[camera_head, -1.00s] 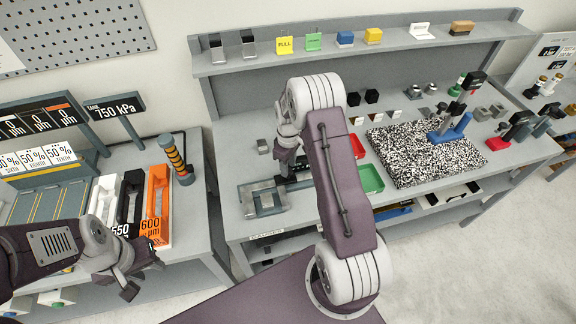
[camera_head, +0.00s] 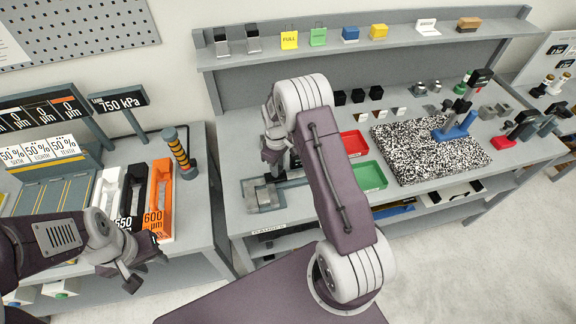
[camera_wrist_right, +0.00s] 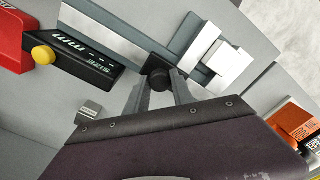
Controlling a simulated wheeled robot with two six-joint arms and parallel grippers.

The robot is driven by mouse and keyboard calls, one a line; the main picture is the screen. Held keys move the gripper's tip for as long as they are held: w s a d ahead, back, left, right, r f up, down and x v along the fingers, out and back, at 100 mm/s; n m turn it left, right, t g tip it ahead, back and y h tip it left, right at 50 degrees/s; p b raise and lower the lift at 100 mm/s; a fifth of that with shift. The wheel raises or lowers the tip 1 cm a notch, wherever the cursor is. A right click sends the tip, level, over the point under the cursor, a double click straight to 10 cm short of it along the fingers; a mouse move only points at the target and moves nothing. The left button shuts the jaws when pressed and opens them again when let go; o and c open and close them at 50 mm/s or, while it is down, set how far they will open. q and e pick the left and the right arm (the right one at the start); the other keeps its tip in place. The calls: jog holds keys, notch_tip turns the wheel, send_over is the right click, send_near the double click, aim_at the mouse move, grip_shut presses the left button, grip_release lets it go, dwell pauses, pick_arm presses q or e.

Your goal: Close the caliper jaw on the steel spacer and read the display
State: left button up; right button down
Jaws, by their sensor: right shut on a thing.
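The grey caliper (camera_head: 262,196) lies at the left front of the middle bench; its beam (camera_wrist_right: 103,32) shows in the right wrist view. The black display (camera_wrist_right: 78,62) appears upside down with "SIZE", "mm" and small marks that I cannot read surely. My left gripper (camera_head: 145,272) is open and empty, left of the bench.
A red tray (camera_head: 354,143) and a green tray (camera_head: 370,176) stand right of my right arm. A speckled plate (camera_head: 425,155) lies further right. A small grey block (camera_wrist_right: 88,111) lies near my right fingers. An orange gauge (camera_head: 159,205) stands on the left bench.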

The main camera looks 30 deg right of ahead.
jog(key=shift+w+a, duration=0.1)
jog(key=shift+a, duration=0.15)
jog(key=shift+d, duration=0.1)
jog(key=c, duration=1.5)
grip_release()
jog(key=shift+o, duration=0.7)
jog(key=shift+r, duration=0.1)
